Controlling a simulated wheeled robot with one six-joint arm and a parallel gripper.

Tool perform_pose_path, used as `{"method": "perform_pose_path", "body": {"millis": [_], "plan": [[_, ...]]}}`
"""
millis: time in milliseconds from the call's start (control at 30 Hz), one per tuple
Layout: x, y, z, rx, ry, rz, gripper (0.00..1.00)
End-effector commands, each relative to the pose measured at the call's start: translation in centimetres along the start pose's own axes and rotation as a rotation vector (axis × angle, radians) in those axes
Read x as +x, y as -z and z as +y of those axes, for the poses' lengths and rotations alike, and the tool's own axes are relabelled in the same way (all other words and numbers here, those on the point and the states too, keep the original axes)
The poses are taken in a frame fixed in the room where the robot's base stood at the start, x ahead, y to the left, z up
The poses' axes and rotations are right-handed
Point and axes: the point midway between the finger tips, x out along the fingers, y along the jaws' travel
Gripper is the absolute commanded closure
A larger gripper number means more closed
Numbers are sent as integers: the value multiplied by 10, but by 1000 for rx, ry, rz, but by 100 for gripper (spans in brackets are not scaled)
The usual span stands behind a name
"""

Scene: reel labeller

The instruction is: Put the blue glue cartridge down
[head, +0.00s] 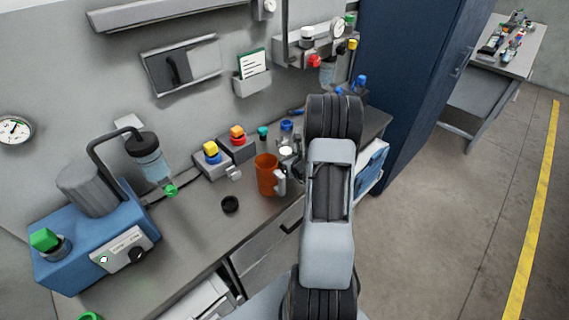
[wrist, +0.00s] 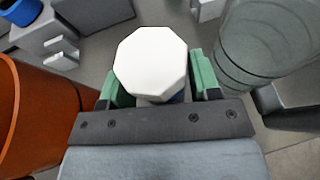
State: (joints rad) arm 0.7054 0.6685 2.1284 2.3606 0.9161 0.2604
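In the wrist view, a white eight-sided top (wrist: 152,62) stands between the two green fingers of my gripper (wrist: 155,88). A sliver of blue shows under it, so I take it for the blue glue cartridge; most of its body is hidden. The fingers sit against its two sides. In the head view, the white top (head: 286,150) shows just left of my arm, to the right of and behind the orange mug (head: 267,175). My arm hides most of the gripper there. Whether the cartridge touches the bench cannot be told.
The orange mug (wrist: 30,115) is close on the left in the wrist view. A clear glass vessel (wrist: 265,45) is close on the right. Grey button boxes (head: 212,162) stand left of the mug. A black cap (head: 230,204) lies in front.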

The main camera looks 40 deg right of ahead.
Motion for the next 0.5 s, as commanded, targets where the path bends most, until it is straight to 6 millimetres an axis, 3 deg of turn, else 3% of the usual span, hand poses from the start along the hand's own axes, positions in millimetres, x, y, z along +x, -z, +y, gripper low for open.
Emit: {"method": "perform_pose_path", "body": {"millis": [67,400,500], "plan": [[0,0,0,0,0,0,51],[0,-1,0,-1,0,-1,83],[0,-1,0,-1,0,-1,86]]}}
